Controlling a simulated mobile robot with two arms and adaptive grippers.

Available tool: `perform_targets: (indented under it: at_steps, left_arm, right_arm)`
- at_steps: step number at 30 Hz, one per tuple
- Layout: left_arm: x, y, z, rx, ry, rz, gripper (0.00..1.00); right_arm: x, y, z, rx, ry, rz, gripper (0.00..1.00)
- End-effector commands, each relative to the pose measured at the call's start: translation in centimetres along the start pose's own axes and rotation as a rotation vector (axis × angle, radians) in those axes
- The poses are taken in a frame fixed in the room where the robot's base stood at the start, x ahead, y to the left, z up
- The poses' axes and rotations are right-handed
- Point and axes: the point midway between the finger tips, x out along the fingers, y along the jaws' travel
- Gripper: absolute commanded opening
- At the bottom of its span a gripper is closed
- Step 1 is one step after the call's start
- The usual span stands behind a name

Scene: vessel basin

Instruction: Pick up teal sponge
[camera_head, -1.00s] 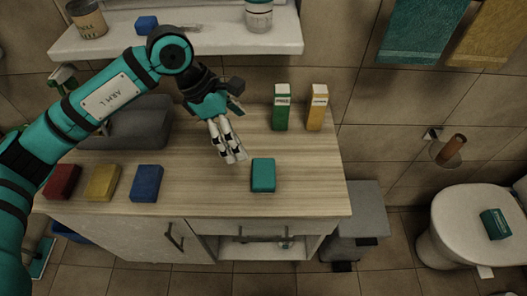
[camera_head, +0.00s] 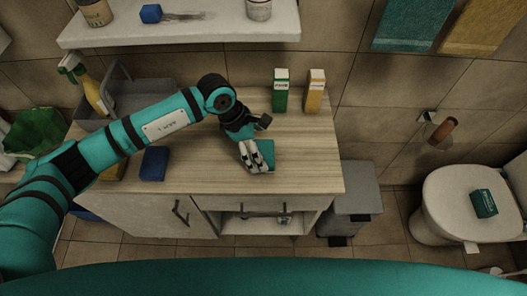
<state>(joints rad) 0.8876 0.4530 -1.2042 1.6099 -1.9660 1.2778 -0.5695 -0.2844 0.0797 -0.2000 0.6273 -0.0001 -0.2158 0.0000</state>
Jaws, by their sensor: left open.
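The teal sponge (camera_head: 269,151) lies on the wooden counter (camera_head: 305,170) near its front edge, partly covered by my left gripper. My left gripper (camera_head: 258,168) is open and points down at the sponge, with its pale fingers over the sponge's left side. I cannot tell whether the fingers touch it. My right gripper does not show.
A blue sponge (camera_head: 154,163) and part of a yellow one (camera_head: 113,172) lie to the left, beside my arm. A green carton (camera_head: 281,92) and a yellow carton (camera_head: 315,92) stand behind. A grey basin (camera_head: 135,95) and a shelf (camera_head: 190,32) are further back.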

Motion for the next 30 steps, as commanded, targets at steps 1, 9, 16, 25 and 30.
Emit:
perform_targets:
  at_steps: [1,9,16,25,30]
  left_arm:
    - [0.5,-0.3,0.2,-0.002,0.002,-0.006,1.0]
    - [3.5,-0.2,0.1,-0.001,0.0,-0.001,1.0]
    - [3.6,-0.2,0.0,0.0,0.0,0.0,0.97]
    - [3.6,-0.2,0.0,-0.001,0.0,0.0,0.7]
    - [3.5,-0.2,0.0,-0.001,0.0,0.0,0.66]
  right_arm:
    - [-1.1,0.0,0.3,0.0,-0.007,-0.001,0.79]
    - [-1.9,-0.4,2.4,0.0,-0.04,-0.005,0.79]
    - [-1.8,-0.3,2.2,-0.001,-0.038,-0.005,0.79]
    - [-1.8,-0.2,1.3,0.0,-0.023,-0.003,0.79]
    - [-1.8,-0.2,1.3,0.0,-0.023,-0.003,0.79]
